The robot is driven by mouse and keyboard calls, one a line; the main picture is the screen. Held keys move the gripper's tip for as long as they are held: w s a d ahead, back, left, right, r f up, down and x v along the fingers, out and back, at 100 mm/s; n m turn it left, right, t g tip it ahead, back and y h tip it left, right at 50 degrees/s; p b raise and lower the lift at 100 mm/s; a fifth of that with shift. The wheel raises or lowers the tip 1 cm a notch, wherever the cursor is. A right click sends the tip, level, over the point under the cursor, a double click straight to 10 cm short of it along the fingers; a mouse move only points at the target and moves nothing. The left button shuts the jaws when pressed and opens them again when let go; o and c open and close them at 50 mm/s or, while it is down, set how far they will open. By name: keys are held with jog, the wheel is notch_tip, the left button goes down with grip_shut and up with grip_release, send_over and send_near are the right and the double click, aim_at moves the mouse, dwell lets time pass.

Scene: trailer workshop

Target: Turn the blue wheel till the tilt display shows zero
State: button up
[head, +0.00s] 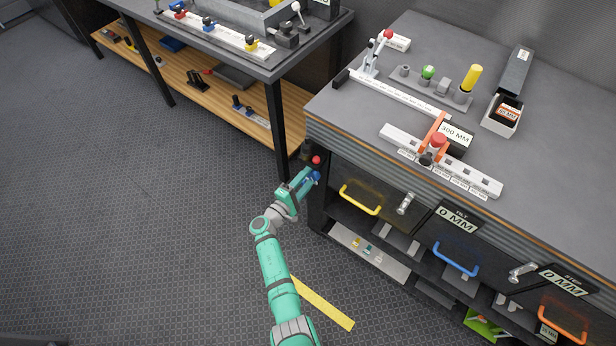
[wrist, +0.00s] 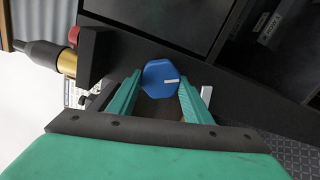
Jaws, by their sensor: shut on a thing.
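The blue wheel (head: 315,176) sits on the left end of the right-hand bench, low on its front corner. In the wrist view the blue wheel (wrist: 160,75) shows a pale mark on its face, pointing to the right. My gripper (head: 308,178) reaches the wheel from the left. In the wrist view the green fingers of my gripper (wrist: 161,88) stand on either side of the wheel and are shut on it. The tilt display (head: 458,218) on the bench front reads 0 MM. Part of the wheel is hidden by the fingers.
A red knob (head: 316,160) is just above the wheel. A step display (head: 562,282) reads 0 MM, and a black block (head: 456,136) on the benchtop reads 300 MM. A yellow handle (head: 360,203) is right of my gripper. The floor to the left is clear.

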jog(key=shift+a, duration=0.15)
dwell(0.4)
jog(key=o, duration=1.1)
jog(key=shift+c, duration=0.2)
jog(key=v, duration=1)
jog(key=shift+s, duration=0.4)
jog(key=shift+a, duration=0.1)
